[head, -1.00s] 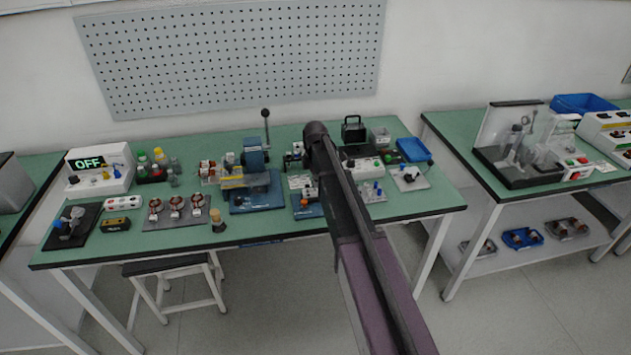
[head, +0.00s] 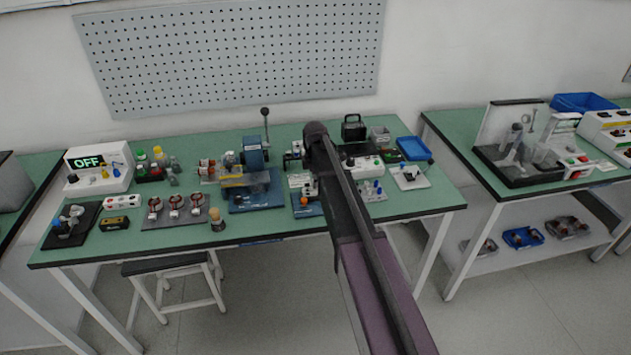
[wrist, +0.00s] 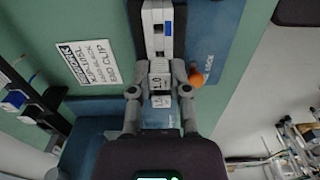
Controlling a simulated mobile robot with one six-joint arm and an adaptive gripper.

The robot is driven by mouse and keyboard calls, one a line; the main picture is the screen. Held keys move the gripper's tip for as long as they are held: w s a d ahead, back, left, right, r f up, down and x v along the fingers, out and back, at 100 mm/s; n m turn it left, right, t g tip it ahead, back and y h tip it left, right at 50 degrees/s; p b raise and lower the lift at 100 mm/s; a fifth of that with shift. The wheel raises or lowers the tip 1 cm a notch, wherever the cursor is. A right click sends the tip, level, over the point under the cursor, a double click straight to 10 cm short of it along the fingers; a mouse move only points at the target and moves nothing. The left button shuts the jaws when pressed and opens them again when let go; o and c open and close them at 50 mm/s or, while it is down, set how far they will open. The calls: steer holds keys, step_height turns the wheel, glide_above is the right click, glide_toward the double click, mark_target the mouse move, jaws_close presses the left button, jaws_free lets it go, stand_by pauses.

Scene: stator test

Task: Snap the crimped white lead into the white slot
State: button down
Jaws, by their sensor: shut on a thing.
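In the wrist view my gripper (wrist: 160,92) is shut, with one finger on each side of a small white-grey block (wrist: 160,77) with dark marks. The block is in line with a long white and grey housing (wrist: 158,30) that has a blue patch, and it sits over a blue base plate (wrist: 205,50). I cannot tell if block and housing are joined. I cannot make out the crimped white lead or the white slot as separate parts. In the head view my arm hides the gripper.
An orange knob (wrist: 197,78) is close beside the right finger. A white label plate (wrist: 88,63) lies on the green bench at the left. In the head view, a blue lever press (head: 255,190) and a rack of copper-wound parts (head: 175,212) stand left of my arm.

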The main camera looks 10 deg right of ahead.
steer(key=c, duration=0.5)
jaws_free()
steer(key=shift+r, duration=0.1)
step_height(320, 180, up, 8)
steer(key=p, duration=0.8)
steer(key=shift+s+f, duration=0.2)
steer(key=shift+f, duration=0.15)
steer(key=shift+s+d+f+b, duration=0.1)
steer(key=shift+s+f+b, duration=0.85)
steer(key=shift+s+b, duration=0.2)
steer(key=shift+s+f, duration=0.1)
steer(key=shift+f, duration=0.05)
steer(key=shift+s+f, duration=0.1)
steer(key=shift+s, duration=0.05)
